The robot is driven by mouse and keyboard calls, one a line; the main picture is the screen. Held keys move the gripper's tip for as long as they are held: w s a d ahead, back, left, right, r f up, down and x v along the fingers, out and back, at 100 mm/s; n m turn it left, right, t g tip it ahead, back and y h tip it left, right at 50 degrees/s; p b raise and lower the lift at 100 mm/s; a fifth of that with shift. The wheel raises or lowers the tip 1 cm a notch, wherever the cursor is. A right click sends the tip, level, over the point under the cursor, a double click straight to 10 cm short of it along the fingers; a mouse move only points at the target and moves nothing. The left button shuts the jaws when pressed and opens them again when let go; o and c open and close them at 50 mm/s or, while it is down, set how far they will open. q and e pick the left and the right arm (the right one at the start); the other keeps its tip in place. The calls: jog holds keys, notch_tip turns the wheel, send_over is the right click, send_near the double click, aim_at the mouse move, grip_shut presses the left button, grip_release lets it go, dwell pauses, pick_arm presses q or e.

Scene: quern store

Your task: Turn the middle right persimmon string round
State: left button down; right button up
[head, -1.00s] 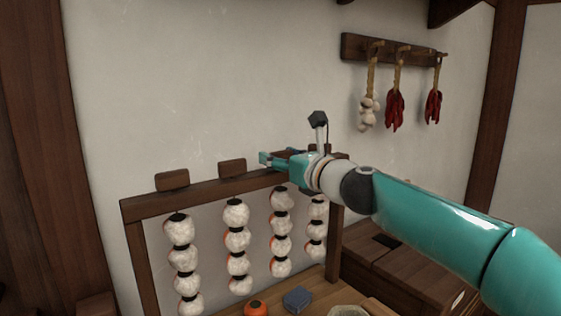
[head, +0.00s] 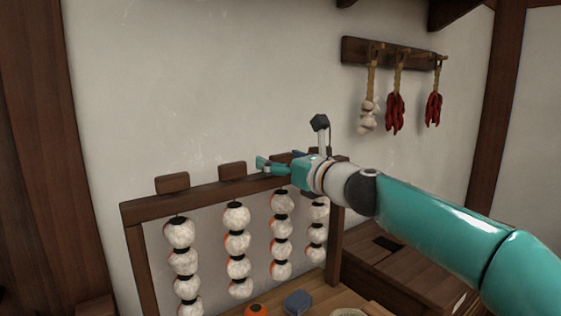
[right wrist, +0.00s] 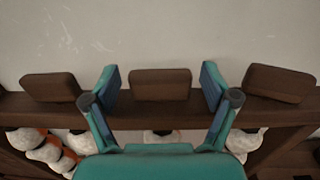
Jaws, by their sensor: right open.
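Four pale persimmon strings hang from a dark wooden rack (head: 200,193). The middle right string (head: 281,228) is third from the left, with white-dusted fruit, dark bands and some orange at the left edges. My right gripper (head: 275,163) is at the rail above it and hides its wooden top block in the head view. In the right wrist view that block (right wrist: 160,85) sits between the two open fingers of my right gripper (right wrist: 160,90), with a gap on each side. My left gripper is not in view.
Neighbouring blocks (right wrist: 50,87) and (right wrist: 278,83) stand close outside the fingers. A plain wall is behind the rack. An orange persimmon (head: 257,310) and a blue-grey block (head: 298,301) lie below. Garlic (head: 368,115) and red chillies (head: 395,112) hang at upper right.

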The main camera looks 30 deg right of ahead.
jog(key=shift+s, duration=0.1)
jog(key=s+d, duration=0.2)
jog(key=s, duration=0.9)
jog(key=shift+s, duration=0.3)
jog(key=shift+f, duration=0.1)
